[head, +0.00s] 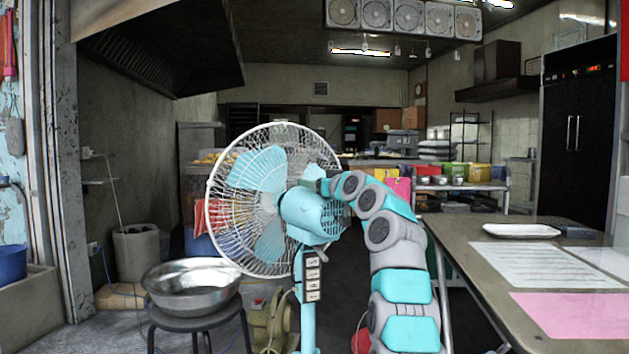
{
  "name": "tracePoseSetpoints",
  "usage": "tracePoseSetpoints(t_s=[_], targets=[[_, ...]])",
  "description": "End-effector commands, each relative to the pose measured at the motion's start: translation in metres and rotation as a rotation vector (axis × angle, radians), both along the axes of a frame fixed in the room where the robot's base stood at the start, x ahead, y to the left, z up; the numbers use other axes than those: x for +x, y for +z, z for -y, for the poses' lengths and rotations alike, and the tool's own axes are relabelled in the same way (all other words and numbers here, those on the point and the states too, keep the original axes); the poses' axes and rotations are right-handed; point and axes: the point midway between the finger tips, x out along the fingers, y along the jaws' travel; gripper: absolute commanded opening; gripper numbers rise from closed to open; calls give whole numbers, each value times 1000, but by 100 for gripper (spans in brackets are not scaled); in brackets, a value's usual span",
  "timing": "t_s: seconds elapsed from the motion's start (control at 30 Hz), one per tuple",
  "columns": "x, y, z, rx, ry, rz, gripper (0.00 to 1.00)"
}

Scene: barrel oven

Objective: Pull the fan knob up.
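A light-blue pedestal fan (300,208) with a white wire cage (230,170) stands in the middle of the head view. Its cage faces left and its motor housing is to the right. My arm rises from the lower right and bends left over the fan. My gripper (318,184) is at the top of the motor housing, just behind the cage. The fan knob cannot be made out; the gripper and arm end cover that spot. The fingers are too small and overlapped to tell whether they are open, shut, or touching the knob.
A metal bowl (192,288) sits on a dark stool (200,320) left of the fan. A table (455,250) with papers and a white tray (521,230) is on the right, close to my arm. A grey bin (137,252) stands at the left wall.

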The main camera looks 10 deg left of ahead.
Motion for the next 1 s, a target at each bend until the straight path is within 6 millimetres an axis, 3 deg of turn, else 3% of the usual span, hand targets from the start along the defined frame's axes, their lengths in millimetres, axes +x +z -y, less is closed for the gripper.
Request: tracePoseSetpoints(t_s=[0.37,0.9,1.0], targets=[[2,-1,-1,0,0,-1,66],[1,0,-1,0,0,0,5],[1,0,-1,0,0,0,0]])
